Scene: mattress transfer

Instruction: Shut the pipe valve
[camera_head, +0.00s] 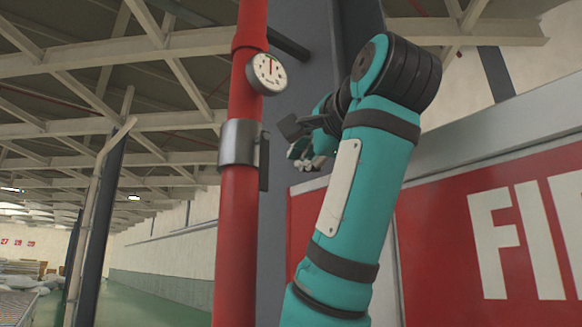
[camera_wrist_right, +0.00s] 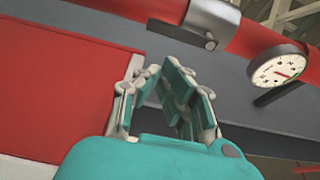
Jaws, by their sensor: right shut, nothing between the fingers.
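The red pipe (camera_head: 237,240) runs upright in the head view and crosses the top of the right wrist view (camera_wrist_right: 135,10). A silver collar (camera_head: 238,142) wraps it, also in the right wrist view (camera_wrist_right: 212,17). A dark grey lever (camera_head: 264,165) sits at the collar's right side, about parallel to the pipe; it shows too in the right wrist view (camera_wrist_right: 180,33). My right gripper (camera_head: 303,157) is right of the lever, apart from it, shut and empty. Its fingers (camera_wrist_right: 160,88) point toward the pipe side in the wrist view. My left gripper is out of view.
A round white gauge (camera_head: 268,73) is on the pipe above the collar. A dark column (camera_head: 290,90) stands behind the pipe. A red panel with white letters (camera_head: 450,235) is at the right. Open floor (camera_head: 150,300) lies at the lower left.

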